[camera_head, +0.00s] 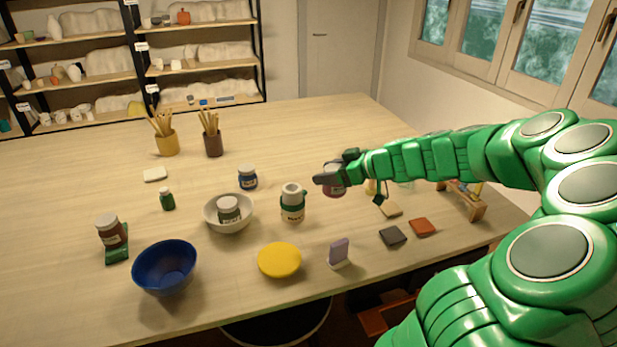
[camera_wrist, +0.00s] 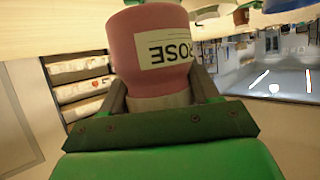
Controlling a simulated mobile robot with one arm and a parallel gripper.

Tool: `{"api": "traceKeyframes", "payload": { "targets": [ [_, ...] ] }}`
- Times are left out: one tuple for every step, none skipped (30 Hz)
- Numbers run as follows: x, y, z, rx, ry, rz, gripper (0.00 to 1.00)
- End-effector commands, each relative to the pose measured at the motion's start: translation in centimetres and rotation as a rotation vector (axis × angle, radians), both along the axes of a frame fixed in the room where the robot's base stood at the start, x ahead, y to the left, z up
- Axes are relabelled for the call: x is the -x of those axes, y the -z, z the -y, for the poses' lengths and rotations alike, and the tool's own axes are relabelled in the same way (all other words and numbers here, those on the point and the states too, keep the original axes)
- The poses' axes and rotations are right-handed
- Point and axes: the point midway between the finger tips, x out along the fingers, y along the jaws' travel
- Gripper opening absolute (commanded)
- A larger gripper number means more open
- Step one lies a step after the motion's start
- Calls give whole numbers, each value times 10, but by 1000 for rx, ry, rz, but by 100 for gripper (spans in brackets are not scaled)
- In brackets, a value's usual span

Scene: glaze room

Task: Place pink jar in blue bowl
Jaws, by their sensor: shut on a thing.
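The pink jar (camera_wrist: 148,45) has a label reading "ROSE" and appears upside down in the wrist view. My gripper (camera_wrist: 162,97) is shut on its paler lid end. In the head view the pink jar (camera_head: 334,188) shows partly behind my dark gripper (camera_head: 328,179), at the right of the table's middle. I cannot tell there whether it clears the tabletop. The blue bowl (camera_head: 165,268) stands at the front left of the table, apart from my gripper. Its visible inside looks empty.
Between them stand a white-and-green jar (camera_head: 292,205), a white bowl (camera_head: 247,217) holding a jar, a blue jar (camera_head: 247,177) and a yellow disc (camera_head: 279,260). A brown jar (camera_head: 110,232) stands behind the blue bowl. A phone-like stand (camera_head: 339,253) is near the front edge.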

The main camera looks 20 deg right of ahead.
Motion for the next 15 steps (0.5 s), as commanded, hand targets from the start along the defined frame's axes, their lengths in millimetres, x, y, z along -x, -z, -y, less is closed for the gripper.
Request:
{"api": "traceKeyframes", "payload": {
  "targets": [
    [1, -1, -1, -1, 0, 1, 21],
    [2, -1, -1, -1, 0, 1, 21],
    [3, -1, -1, -1, -1, 0, 21],
    [3, -1, -1, -1, -1, 0, 21],
    [3, -2, -1, -1, -1, 0, 21],
    [3, -2, -2, -1, -2, 1, 21],
    [3, -2, -3, -1, -5, 0, 21],
    [3, -3, -5, -2, -10, 1, 21],
    [4, -4, -10, -2, -20, 2, 21],
    [4, -5, -14, -3, -30, 3, 21],
    [5, -6, -20, -4, -44, 4, 21],
    [6, -8, -30, -6, -68, 5, 21],
    [8, -10, -38, -7, -87, 7, 21],
    [9, -12, -48, -7, -109, 8, 21],
    [12, -15, -62, -10, -141, 10, 21]
  ]
}}
